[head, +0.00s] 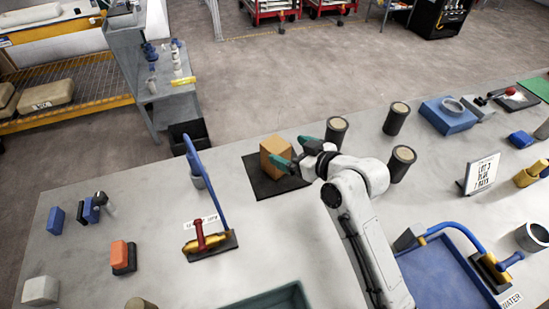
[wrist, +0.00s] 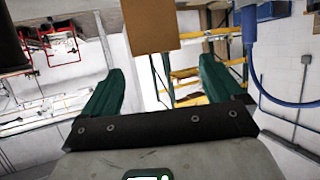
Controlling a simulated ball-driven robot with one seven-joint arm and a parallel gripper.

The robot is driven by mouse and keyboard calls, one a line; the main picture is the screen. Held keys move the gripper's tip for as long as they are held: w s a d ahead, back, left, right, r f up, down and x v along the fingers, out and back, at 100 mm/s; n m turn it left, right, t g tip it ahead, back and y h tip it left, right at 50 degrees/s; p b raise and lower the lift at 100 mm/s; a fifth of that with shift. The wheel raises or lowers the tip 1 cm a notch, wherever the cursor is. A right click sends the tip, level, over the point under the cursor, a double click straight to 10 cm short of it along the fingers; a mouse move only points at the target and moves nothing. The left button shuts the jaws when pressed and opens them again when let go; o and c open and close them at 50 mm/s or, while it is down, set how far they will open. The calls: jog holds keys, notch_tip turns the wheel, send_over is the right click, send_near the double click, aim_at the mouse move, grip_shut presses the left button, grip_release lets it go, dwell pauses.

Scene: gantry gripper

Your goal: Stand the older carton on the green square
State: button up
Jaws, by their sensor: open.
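One brown carton (head: 273,152) stands on a black mat (head: 265,186) near the middle of the table. No date or marking on it is readable, so I cannot tell its age. My gripper (head: 287,150) is open, its two green fingers at the carton's right side in the head view. In the wrist view the carton (wrist: 150,26) is beyond and above the open fingers (wrist: 162,70), with a gap in the picture between. I cannot tell whether a finger touches it. A green patch (head: 537,87), possibly the green square, is partly visible at the far right edge.
Dark cylinders with tan tops (head: 336,131) stand close right of my gripper. A tall blue curved handle (head: 205,183) rises left of the mat. A blue block (head: 448,115), a sign (head: 482,173) and a blue tray (head: 445,280) are to the right.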

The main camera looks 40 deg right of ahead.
aim_at(278, 146)
jog(key=x, duration=0.2)
jog(key=shift+w+f+b, duration=0.2)
jog(key=shift+b, duration=0.15)
jog(key=b+x, duration=0.1)
jog(key=x, duration=0.1)
jog(key=b+x, duration=0.2)
jog(key=shift+s+d+f, duration=0.1)
jog(key=shift+s+f, duration=0.15)
jog(key=shift+f, duration=0.15)
jog(key=shift+w+f, duration=0.1)
jog(key=shift+w, duration=0.5)
jog(key=shift+c, duration=0.2)
jog(key=c, duration=1.2)
jog(key=shift+c, duration=0.8)
jog(key=shift+r, duration=0.2)
